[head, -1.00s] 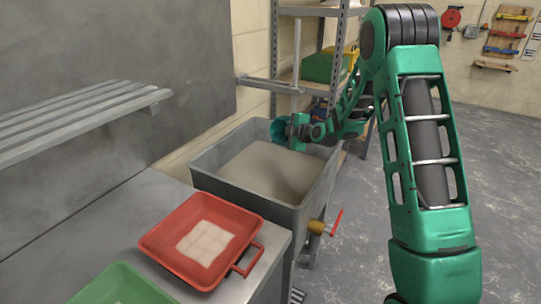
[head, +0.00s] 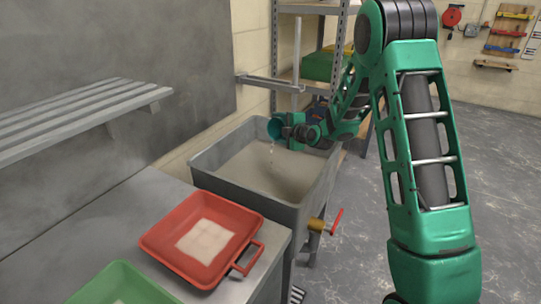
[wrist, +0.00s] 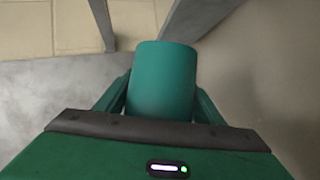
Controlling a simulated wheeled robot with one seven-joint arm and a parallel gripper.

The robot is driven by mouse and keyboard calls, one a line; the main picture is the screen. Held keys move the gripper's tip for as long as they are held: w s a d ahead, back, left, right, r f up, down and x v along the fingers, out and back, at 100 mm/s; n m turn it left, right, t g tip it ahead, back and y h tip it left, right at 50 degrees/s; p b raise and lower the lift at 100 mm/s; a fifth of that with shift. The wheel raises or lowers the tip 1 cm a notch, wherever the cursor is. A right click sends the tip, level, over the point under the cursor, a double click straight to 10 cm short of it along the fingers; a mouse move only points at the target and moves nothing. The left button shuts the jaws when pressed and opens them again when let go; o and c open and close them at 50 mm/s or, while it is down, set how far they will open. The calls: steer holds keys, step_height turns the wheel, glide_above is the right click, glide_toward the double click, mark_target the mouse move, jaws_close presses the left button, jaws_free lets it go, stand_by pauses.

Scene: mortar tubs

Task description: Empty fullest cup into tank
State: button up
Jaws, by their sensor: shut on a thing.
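My gripper (head: 293,132) is shut on a teal cup (head: 275,128), which it holds over the grey tank (head: 240,194). In the head view the cup is tipped, with its mouth toward the left, and a thin trickle falls from it into the tank. The cup also shows between the fingers in the wrist view (wrist: 162,80). The tank holds a greyish-beige fill. The cup's inside is mostly hidden, so I cannot tell how much is left in it.
A red tray (head: 178,262) with pale contents and a green tray (head: 122,284) sit on the metal counter (head: 70,235) at the left. A slatted shelf (head: 75,118) hangs above. Metal shelving stands behind.

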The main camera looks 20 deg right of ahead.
steer(key=shift+s+a+r+n, duration=0.2)
steer(key=shift+a+n, duration=0.1)
steer(key=shift+a, duration=0.05)
stand_by(0.3)
steer(key=shift+s+a+r+n+t+h+p, duration=0.1)
steer(key=shift+a+r+n+t+h+p, duration=0.05)
steer(key=shift+r+n+t+p, duration=0.25)
steer(key=shift+s+a+r+n+t+h+p, duration=0.1)
steer(key=shift+r+n+t+h+p, duration=0.15)
steer(key=shift+n+p, duration=0.25)
stand_by(0.9)
